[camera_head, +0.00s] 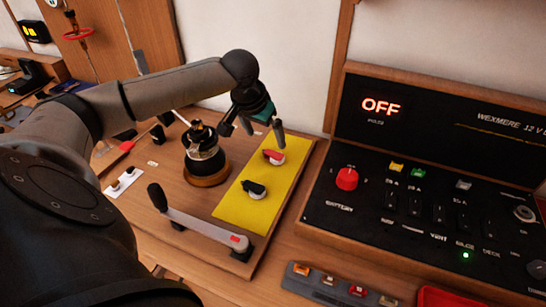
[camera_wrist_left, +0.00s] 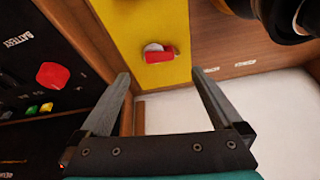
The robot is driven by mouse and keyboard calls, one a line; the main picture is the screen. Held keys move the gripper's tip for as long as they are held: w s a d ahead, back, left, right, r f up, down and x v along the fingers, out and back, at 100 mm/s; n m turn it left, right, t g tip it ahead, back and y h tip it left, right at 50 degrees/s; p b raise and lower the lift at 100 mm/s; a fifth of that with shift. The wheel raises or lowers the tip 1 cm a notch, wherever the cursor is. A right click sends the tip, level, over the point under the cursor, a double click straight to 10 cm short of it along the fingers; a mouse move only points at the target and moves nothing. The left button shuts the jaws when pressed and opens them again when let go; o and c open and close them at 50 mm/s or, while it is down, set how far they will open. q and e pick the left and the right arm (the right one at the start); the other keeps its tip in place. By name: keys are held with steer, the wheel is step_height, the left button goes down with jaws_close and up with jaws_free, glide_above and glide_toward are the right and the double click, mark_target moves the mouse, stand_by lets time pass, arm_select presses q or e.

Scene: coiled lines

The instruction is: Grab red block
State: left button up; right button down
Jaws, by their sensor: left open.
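The red block (camera_head: 273,156) sits on a white round base near the far end of a yellow panel (camera_head: 237,206). It also shows in the left wrist view (camera_wrist_left: 160,56), lying crosswise on the yellow strip. My left gripper (camera_head: 254,132) is open and empty, above and slightly behind the red block. In the left wrist view, the block appears between and beyond the two fingertips (camera_wrist_left: 161,76), apart from both. My right gripper is in neither view.
A black block (camera_head: 254,188) on a similar white base sits nearer on the panel. A black and brass winch-like device (camera_head: 205,160) stands left of it. A lever (camera_head: 200,225) lies in front. A control box (camera_head: 430,200) with a red knob (camera_head: 346,178) stands right.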

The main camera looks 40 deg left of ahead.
arm_select(q)
glide_above(271, 155)
steer(key=s, duration=0.2)
steer(key=f, duration=0.2)
steer(key=d+f, duration=0.1)
steer(key=f, duration=0.1)
steer(key=shift+f+b, duration=0.15)
steer(key=shift+b, duration=0.2)
steer(key=b+x, duration=0.1)
steer(key=x, duration=0.4)
steer(key=shift+s+a+f, duration=0.1)
steer(key=shift+a+f, duration=0.1)
steer(key=shift+c, duration=0.4)
jaws_close()
